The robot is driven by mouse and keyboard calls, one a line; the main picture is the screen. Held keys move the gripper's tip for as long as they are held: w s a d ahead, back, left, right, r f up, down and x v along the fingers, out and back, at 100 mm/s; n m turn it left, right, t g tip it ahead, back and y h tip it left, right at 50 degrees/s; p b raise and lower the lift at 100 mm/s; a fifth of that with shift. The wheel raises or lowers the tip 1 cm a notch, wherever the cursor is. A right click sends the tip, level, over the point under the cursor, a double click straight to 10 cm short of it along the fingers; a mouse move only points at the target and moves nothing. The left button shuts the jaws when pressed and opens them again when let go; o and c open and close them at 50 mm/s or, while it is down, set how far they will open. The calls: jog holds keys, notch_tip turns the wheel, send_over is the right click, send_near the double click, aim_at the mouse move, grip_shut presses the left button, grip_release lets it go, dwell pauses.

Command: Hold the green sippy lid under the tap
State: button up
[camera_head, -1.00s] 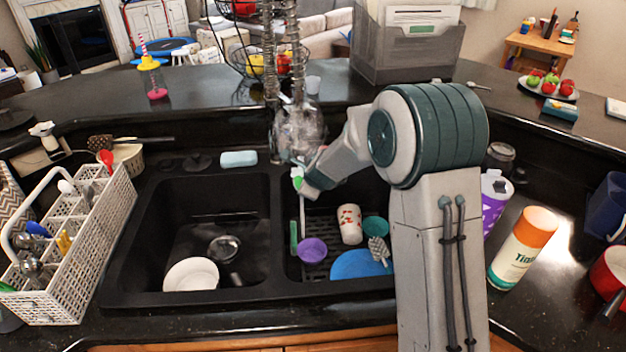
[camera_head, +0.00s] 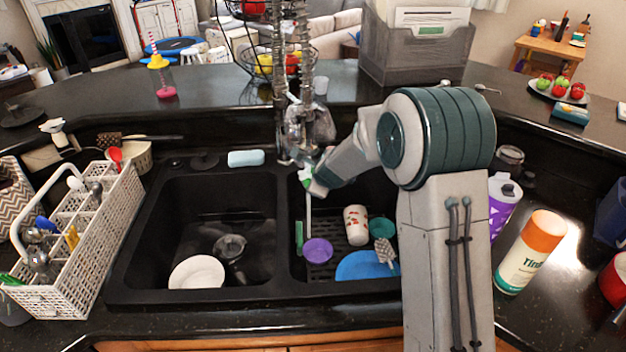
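The tap (camera_head: 293,100), a tall chrome spring faucet, stands behind the divider of the black double sink. My gripper (camera_head: 308,178) is over the back left of the right basin, just below the tap head. The fingers are small and partly hidden, so the grip is hard to see. A thin pale vertical streak (camera_head: 308,215) shows below the lid. I cannot tell whether it is water or a handle.
The right basin holds a purple bowl (camera_head: 318,250), a patterned cup (camera_head: 356,225), a teal cup (camera_head: 382,228) and a blue plate (camera_head: 362,267). The left basin holds a white bowl (camera_head: 197,272). A utensil basket (camera_head: 75,235) stands left; an orange-capped bottle (camera_head: 530,250) stands right.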

jog(key=shift+w+d, duration=0.1)
jog(key=shift+d, duration=0.1)
jog(key=shift+s+a, duration=0.25)
jog(key=shift+a, duration=0.3)
jog(key=shift+d, duration=0.1)
jog(key=shift+w+d, duration=0.25)
jog(key=shift+d, duration=0.2)
jog(key=shift+s+a, duration=0.1)
jog(key=shift+a, duration=0.05)
jog(key=shift+s+a, duration=0.15)
jog(key=shift+a, duration=0.25)
